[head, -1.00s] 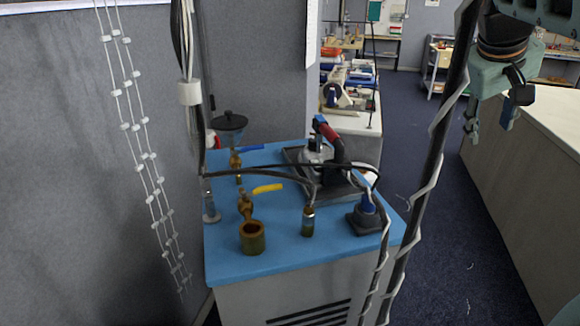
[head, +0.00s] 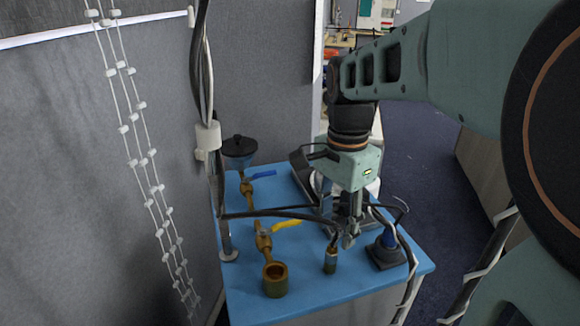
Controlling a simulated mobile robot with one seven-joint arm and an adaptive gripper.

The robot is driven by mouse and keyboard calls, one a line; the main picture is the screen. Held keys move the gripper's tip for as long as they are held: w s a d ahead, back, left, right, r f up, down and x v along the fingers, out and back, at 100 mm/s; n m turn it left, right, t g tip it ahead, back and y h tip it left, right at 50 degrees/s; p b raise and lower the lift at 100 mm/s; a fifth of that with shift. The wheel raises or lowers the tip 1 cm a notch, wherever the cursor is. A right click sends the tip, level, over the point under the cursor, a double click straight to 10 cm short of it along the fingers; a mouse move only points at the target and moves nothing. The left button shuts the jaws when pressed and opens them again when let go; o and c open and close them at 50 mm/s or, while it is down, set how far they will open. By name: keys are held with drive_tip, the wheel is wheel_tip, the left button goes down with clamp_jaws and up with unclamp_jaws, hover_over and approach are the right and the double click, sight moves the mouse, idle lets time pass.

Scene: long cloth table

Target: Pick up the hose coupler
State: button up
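A small dark cylinder with a metal upper part (head: 330,263), which looks like the hose coupler, stands upright on the blue tabletop (head: 315,288) near its front edge. My gripper (head: 346,238) points down in the head view, just above and slightly right of this cylinder in the picture. The fingertips look close to the cylinder's top, but I cannot tell whether they touch it. The fingers are small and seen nearly edge-on, so their opening is unclear. I see nothing held between them.
A brass cup-shaped fitting (head: 275,280) and a brass valve with a yellow handle (head: 265,240) stand to the left. A dark-based blue piece (head: 387,250) stands close on the right.

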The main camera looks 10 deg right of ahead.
sight(332, 255)
drive_tip(key=f, duration=0.9)
drive_tip(key=shift+w+p, duration=0.25)
drive_tip(key=shift+p, duration=0.1)
drive_tip(key=shift+c, duration=0.3)
clamp_jaws()
